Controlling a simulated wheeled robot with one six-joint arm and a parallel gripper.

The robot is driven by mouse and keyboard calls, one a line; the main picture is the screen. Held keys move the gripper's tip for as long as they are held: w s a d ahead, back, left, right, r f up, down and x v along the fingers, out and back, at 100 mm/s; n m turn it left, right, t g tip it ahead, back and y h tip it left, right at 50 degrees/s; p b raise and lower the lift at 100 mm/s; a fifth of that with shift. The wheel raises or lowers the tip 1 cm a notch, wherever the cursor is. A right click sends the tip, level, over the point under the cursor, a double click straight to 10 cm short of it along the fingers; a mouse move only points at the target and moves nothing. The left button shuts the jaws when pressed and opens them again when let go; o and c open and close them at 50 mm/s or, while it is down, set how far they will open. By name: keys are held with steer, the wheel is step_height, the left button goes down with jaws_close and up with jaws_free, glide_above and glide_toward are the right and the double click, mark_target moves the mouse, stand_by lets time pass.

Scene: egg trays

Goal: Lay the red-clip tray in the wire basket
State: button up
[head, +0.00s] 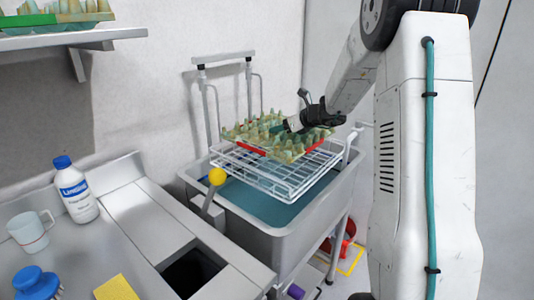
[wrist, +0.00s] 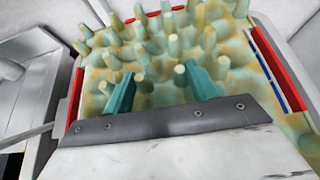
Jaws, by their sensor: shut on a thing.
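The red-clip tray (head: 268,141) is a mottled green and yellow egg tray with upright pegs and a red clip along its near edge. In the wrist view the tray (wrist: 235,50) fills most of the picture, with red strips at its sides and far edge. My gripper (head: 286,128) is shut on the tray; its teal fingers (wrist: 160,88) reach down among the pegs. The tray is over the white wire basket (head: 275,184), roughly level and slightly skewed to it. I cannot tell whether it touches the wires. The tray hides much of the basket's far part.
The basket is above a grey sink (head: 270,230) holding blue-green water. A yellow-knobbed lever (head: 217,177) stands at its near left. A bottle (head: 75,190), mug (head: 30,231), blue brush (head: 36,282) and yellow cloth (head: 116,288) are on the left counter. More trays sit on the shelf (head: 72,38).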

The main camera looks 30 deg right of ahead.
step_height(320, 180, down, 8)
steer(key=shift+f, duration=0.1)
stand_by(0.4)
steer(key=o, duration=1.1)
steer(key=shift+f, duration=0.1)
steer(key=shift+c, duration=0.2)
